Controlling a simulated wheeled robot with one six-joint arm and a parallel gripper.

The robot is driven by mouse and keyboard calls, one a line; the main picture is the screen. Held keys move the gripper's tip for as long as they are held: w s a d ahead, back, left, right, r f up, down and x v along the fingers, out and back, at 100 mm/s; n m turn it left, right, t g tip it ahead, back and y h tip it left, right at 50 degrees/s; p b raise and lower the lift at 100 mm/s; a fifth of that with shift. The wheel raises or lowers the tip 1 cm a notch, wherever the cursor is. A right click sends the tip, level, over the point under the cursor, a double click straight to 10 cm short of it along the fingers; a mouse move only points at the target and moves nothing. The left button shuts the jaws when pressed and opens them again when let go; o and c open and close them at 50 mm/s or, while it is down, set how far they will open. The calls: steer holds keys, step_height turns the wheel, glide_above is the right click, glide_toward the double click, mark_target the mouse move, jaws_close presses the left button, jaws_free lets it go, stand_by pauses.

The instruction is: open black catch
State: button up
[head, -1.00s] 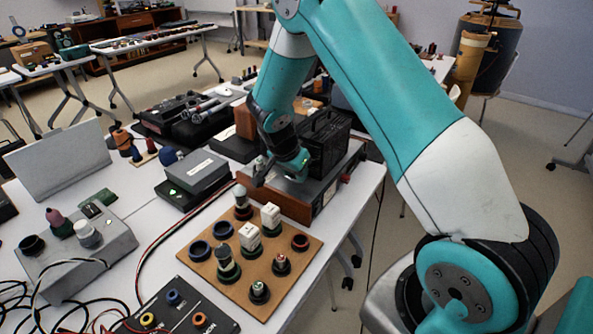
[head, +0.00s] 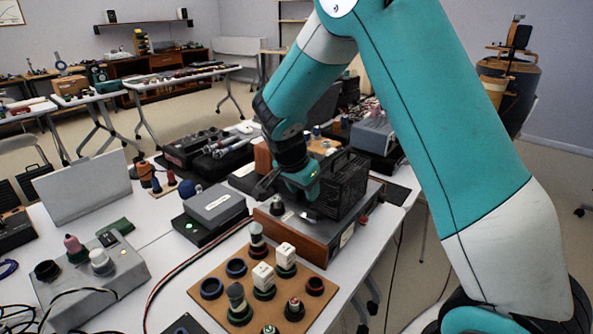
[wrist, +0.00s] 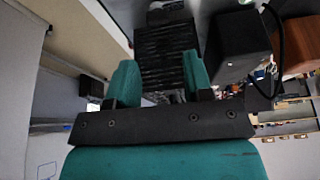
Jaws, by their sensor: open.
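A black ribbed case (head: 347,184) stands on a grey unit with a brown wooden front (head: 299,238) in the head view. I cannot pick out the black catch for certain in either view. A dark ribbed surface (wrist: 165,48) shows beyond the fingers. My arm hides part of the case's surroundings.
A brown board (head: 212,312) with knobs and white blocks lies in front of the unit. A grey box (head: 214,203) stands left of it, and a grey control box (head: 95,275) farther left. Red and black cables run across the white table between them.

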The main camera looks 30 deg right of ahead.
steer(key=w+v, duration=0.1)
steer(key=v, duration=0.6)
steer(key=shift+s+r, duration=0.3)
steer(key=shift+s, duration=0.2)
steer(key=s+a+r+n+y, duration=0.2)
steer(key=s+a+n+y, duration=0.1)
steer(key=s+a+n, duration=0.2)
steer(key=s+a+r+n+g+y, duration=0.1)
steer(key=s+a+r+n+y, duration=0.1)
steer(key=s+a+n, duration=0.4)
steer(key=s+a+r+n+y, duration=0.2)
steer(key=s+a+n, duration=0.4)
steer(key=s+n, duration=0.4)
steer(key=s+y, duration=0.1)
steer(key=s, duration=0.5)
steer(key=shift+a+r+n+y, duration=0.2)
steer(key=shift+r+n+y, duration=0.1)
steer(key=shift+n, duration=0.1)
